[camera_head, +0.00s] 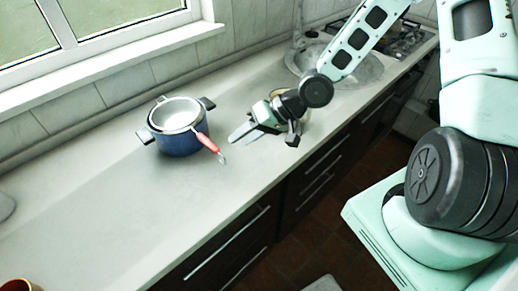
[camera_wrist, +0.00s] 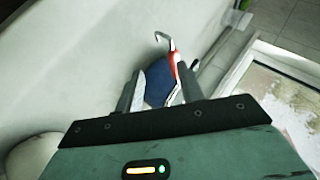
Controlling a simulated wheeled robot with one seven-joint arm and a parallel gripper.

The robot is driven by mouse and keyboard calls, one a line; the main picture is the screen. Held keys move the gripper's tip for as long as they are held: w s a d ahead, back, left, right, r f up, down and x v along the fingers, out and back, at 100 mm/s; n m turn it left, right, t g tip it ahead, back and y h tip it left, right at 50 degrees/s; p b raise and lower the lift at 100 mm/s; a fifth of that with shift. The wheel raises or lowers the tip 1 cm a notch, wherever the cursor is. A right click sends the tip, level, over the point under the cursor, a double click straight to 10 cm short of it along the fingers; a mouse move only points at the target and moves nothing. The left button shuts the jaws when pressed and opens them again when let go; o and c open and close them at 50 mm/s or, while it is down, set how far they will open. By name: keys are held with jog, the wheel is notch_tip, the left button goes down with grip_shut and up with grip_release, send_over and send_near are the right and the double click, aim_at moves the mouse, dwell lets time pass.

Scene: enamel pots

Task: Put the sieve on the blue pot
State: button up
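The blue pot (camera_head: 180,145) stands on the counter, with dark side handles. The sieve (camera_head: 176,113) has its pale bowl in the pot's mouth. Its red handle (camera_head: 206,142) sticks out over the rim to the lower right and ends in a metal hook. My gripper (camera_head: 243,133) is to the right of the handle, open and apart from it in the head view. In the wrist view, the gripper (camera_wrist: 161,82) shows two spread fingers, with blue pot (camera_wrist: 158,88) between them and the red handle (camera_wrist: 175,64) near the right finger. The sieve's bowl is mostly hidden there.
A cream-coloured vessel (camera_head: 279,93) stands behind my gripper, partly hidden. A round sink (camera_head: 360,72) and a stove (camera_head: 408,40) are farther right. The window wall is behind the pot. A reddish mug (camera_head: 18,285) is at the lower left.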

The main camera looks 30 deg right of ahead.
jog(key=s+a+r+n+g+h, duration=0.1)
jog(key=s+a+r+n+h, duration=0.1)
jog(key=s, duration=0.5)
jog(key=s+a+r+n+g+h, duration=0.1)
jog(key=s+r+n+h, duration=0.1)
jog(key=s+r, duration=0.5)
jog(key=s+a+r+n+g+h, duration=0.1)
jog(key=s+a+r+n+h, duration=0.1)
jog(key=s+r+n+h, duration=0.1)
jog(key=s+r+h, duration=0.1)
jog(key=s+r, duration=0.1)
jog(key=s, duration=0.1)
jog(key=shift+s+a+g+h, duration=0.3)
jog(key=shift+s+g, duration=0.1)
